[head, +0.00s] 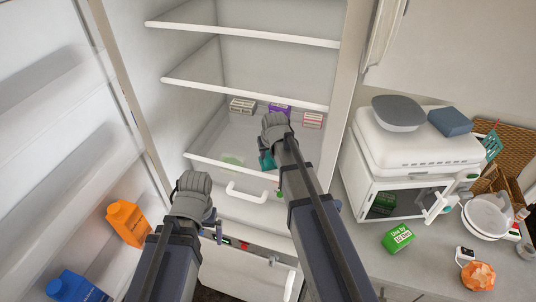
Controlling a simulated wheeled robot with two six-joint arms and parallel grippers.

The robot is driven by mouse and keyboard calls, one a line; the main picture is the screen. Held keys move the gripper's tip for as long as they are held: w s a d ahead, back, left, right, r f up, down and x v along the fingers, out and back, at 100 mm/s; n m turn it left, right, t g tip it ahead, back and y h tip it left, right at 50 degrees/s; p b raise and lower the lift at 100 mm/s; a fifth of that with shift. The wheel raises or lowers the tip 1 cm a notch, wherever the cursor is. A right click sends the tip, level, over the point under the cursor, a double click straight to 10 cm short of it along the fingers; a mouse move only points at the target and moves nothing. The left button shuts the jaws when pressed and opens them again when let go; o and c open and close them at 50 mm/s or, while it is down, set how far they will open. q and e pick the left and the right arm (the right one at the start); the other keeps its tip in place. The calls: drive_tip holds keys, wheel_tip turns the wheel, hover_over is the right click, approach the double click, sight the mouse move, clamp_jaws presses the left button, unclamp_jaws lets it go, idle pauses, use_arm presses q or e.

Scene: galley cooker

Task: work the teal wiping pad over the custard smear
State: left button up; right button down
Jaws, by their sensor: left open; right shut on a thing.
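My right gripper (274,130) reaches into the open fridge and is shut on the teal wiping pad (266,161). The pad shows just below the gripper's left side, partly covered by the gripper and arm. A pale yellow-green patch (232,161), which looks like the custard smear, lies on the fridge's lowest shelf, a little left of the pad. A gap shows between pad and patch; I cannot tell whether the pad touches the shelf. My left gripper (194,187) is open and empty in front of the fridge, below and left of the patch.
Small cartons (243,105) stand at the back of the shelf. A white drawer handle (246,193) is below the shelf front. The open door at left holds an orange carton (127,222) and a blue one (76,287). A counter with a white microwave (415,150) is at right.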

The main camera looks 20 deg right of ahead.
drive_tip(key=shift+w+d, duration=0.4)
drive_tip(key=shift+w, duration=0.1)
drive_tip(key=shift+s+a, duration=0.1)
drive_tip(key=shift+s, duration=0.05)
drive_tip(key=shift+s+a, duration=0.6)
drive_tip(key=shift+s, duration=0.25)
drive_tip(key=shift+w+d, duration=0.65)
drive_tip(key=shift+w, duration=0.35)
